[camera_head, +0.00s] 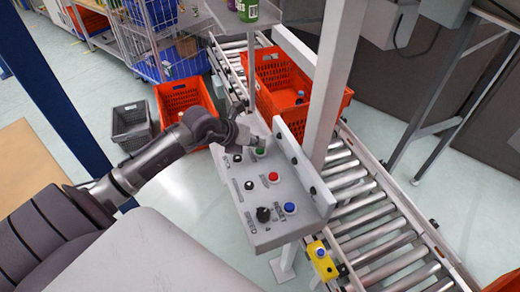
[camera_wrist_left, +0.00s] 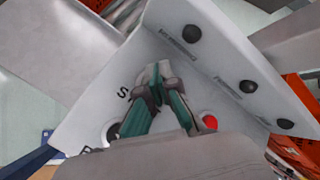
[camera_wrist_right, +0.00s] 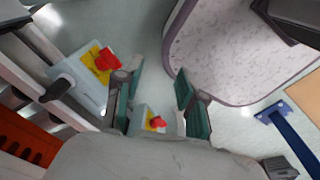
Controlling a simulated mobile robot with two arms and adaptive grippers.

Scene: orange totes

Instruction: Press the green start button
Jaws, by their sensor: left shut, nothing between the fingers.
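The grey control panel (camera_head: 250,215) stands in the middle of the head view, with a red button (camera_head: 273,177), a blue button (camera_head: 290,207) and black knobs. The green button (camera_head: 259,152) is at its far end. My left gripper (camera_head: 258,139) is shut and empty, its tips right beside the green button; I cannot tell whether they touch it. In the left wrist view the shut fingers (camera_wrist_left: 158,72) point at the panel face (camera_wrist_left: 190,75), and the green button is hidden there. My right gripper (camera_wrist_right: 160,95) is open and empty, away from the panel.
An upright plate with black knobs edges the panel on the right, beside a grey post (camera_head: 333,80). A roller conveyor (camera_head: 375,205) carries an orange tote (camera_head: 338,105). A yellow box with a blue button (camera_head: 321,262) is at the panel's near end.

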